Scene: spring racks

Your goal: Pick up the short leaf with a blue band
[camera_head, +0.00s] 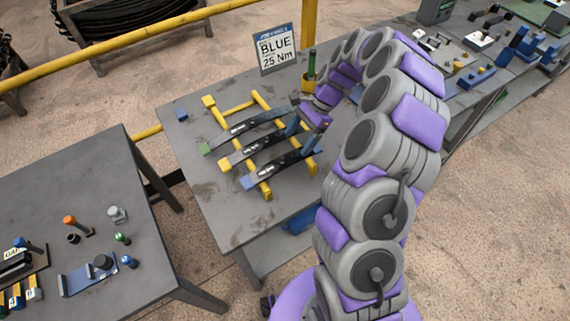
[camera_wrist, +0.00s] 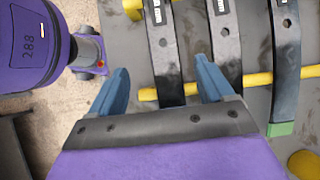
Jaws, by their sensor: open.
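Three dark curved leaves lie side by side across a yellow rack (camera_head: 263,103). The nearest, shorter-looking leaf (camera_head: 282,165) has a blue band (camera_head: 247,183) at its left end. The middle leaf (camera_head: 258,148) has a yellowish end, and the farthest leaf (camera_head: 240,130) has a green end. My gripper (camera_head: 301,134) is open and empty above the right part of the rack. In the wrist view my gripper (camera_wrist: 162,88) has one finger on each side of the leftmost leaf (camera_wrist: 161,45), apparently the blue-banded one. Its near end is hidden by the gripper.
The neighbouring leaf (camera_wrist: 227,45) is close beside the right finger. A small blue block (camera_head: 181,114) sits at the table's left.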

